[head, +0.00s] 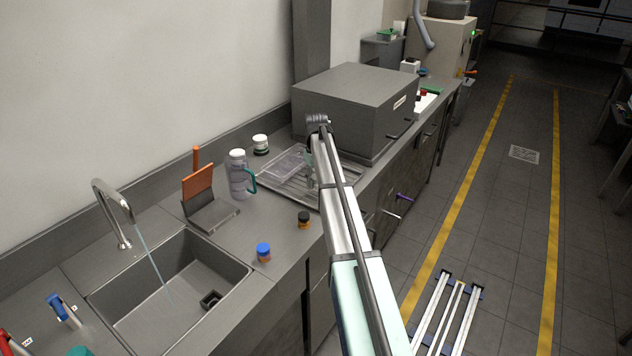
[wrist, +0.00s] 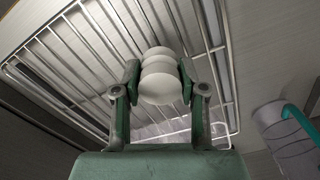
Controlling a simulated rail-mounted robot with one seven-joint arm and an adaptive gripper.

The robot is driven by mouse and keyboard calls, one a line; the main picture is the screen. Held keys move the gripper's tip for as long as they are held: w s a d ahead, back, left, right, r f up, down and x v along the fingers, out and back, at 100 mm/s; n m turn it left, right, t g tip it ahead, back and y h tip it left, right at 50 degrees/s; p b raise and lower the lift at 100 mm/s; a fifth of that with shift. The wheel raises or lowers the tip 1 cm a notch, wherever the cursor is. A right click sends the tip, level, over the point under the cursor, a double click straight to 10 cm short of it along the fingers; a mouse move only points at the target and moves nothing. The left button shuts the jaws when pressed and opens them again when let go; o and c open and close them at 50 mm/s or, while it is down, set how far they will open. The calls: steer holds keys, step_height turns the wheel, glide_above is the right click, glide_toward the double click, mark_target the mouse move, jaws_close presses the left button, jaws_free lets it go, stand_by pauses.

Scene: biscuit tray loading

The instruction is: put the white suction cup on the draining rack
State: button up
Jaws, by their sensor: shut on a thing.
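The white suction cup (wrist: 161,76), ribbed like a bellows, is in the wrist view between the two green fingers of my gripper (wrist: 160,82). My gripper is shut on it. The wire draining rack (wrist: 40,36) spreads behind the cup in that view; whether the cup touches the wires I cannot tell. In the head view the draining rack (head: 298,194) lies on the counter in front of the grey box. My arm covers part of the rack there, and the suction cup cannot be made out.
A clear plastic container (head: 285,164) is at the rack's left part. A bottle with a teal handle (head: 238,175) stands left of the rack. A large grey box (head: 352,105) stands behind. Two small jars, blue-capped (head: 263,252) and dark-capped (head: 304,220), are near the front edge.

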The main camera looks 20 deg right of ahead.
steer(key=shift+f, duration=0.7)
steer(key=shift+f, duration=0.2)
steer(key=o, duration=0.9)
steer(key=shift+o, duration=0.2)
steer(key=shift+r, duration=0.1)
step_height(320, 180, up, 12)
steer(key=b, duration=0.3)
steer(key=shift+r, duration=0.15)
